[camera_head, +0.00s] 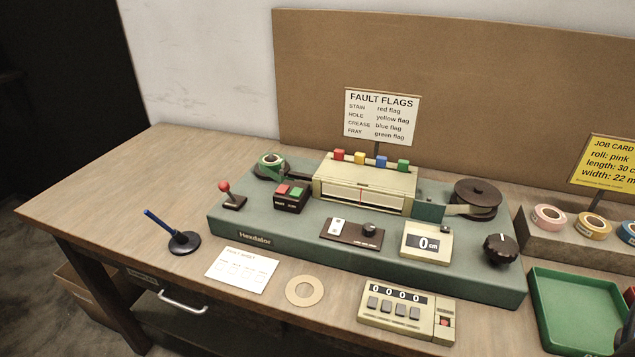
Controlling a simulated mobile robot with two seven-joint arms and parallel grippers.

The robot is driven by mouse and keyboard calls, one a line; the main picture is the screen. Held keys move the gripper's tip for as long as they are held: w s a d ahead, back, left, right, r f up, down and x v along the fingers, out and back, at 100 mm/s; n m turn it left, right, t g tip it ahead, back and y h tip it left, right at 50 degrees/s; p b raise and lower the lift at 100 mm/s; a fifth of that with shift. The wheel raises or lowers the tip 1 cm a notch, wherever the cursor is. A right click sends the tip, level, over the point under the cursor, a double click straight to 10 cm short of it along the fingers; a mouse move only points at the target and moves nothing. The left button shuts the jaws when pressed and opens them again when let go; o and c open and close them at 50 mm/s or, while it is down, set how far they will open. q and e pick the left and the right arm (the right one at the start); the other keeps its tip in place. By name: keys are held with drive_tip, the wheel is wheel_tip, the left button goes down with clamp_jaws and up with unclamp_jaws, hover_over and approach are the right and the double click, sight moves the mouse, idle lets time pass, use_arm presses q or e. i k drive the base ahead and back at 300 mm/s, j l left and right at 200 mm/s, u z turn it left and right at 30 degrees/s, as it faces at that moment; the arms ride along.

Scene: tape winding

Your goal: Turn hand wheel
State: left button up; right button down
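The winding machine (280,235) is a grey-green base on the table. A dark round knob with a pale mark on its rim, which looks like the hand wheel (499,249), sits at the base's front right corner. Behind it is a dark take-up reel (478,197), with a pale strip leading to it from the beige housing (365,183). The length display (427,243) reads 0 cm.
A green tray (540,325) stands right of the base, with tape rolls (592,227) on a stand behind. The table's left end is clear.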

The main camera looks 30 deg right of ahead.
sight(500, 248)
drive_tip(key=z, duration=1.2)
